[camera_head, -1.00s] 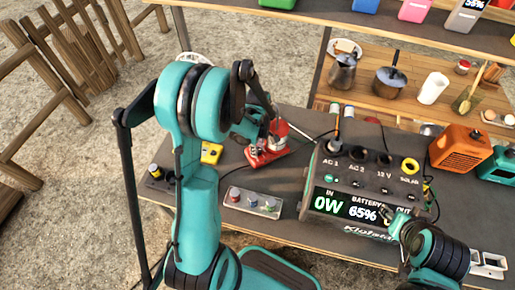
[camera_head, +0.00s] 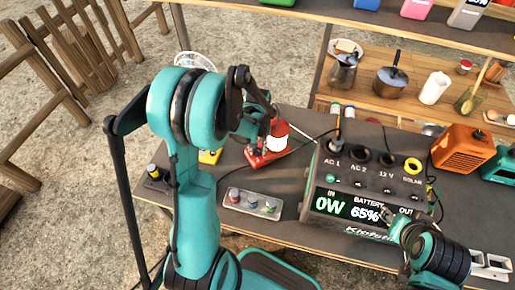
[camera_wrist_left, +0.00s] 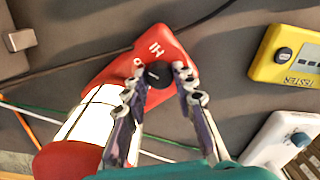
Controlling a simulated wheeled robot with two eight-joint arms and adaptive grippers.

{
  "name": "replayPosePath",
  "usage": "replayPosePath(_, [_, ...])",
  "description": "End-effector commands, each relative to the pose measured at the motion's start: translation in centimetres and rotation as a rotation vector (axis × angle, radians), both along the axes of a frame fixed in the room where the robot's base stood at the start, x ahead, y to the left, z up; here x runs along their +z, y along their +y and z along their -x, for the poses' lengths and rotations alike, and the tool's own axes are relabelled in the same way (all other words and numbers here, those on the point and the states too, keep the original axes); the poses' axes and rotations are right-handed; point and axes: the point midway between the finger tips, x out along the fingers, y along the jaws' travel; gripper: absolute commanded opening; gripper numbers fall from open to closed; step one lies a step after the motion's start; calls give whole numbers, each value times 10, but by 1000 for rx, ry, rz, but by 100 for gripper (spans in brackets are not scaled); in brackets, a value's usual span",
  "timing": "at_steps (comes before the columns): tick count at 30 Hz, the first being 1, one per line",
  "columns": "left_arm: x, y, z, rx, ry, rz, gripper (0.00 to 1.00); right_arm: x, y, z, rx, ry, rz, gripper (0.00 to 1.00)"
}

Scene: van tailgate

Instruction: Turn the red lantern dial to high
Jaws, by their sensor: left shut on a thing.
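The red lantern (camera_head: 265,150) stands on the dark table, left of the power station. In the left wrist view its red base (camera_wrist_left: 170,48) carries a black dial (camera_wrist_left: 156,74) with "HI" lettering beside it, and its pale lamp body (camera_wrist_left: 90,115) lies to the left. My left gripper (camera_wrist_left: 160,80) is shut on the dial, with one finger on each side. In the head view the left gripper (camera_head: 262,135) is partly hidden behind its own arm at the lantern. My right gripper (camera_head: 392,220) is in front of the power station; its fingers are too small to judge.
The power station (camera_head: 365,190) reads 0W and 65%. A yellow tester (camera_wrist_left: 288,58) and a white device (camera_wrist_left: 280,142) lie near the lantern. A grey tray (camera_head: 252,203) holds small coloured pieces. An orange box (camera_head: 460,150) stands at the right. Cables run beside the lantern.

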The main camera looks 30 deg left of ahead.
Motion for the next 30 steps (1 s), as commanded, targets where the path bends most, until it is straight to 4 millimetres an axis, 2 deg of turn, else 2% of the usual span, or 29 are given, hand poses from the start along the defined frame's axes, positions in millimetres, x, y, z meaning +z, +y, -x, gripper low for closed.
replayPosePath(18, [0,0,0,-568,0,1,0,-6,0,0,0,0,0,40])
replayPosePath(30, [0,0,0,-798,0,1,0,-8,0,0,0,0,0,40])
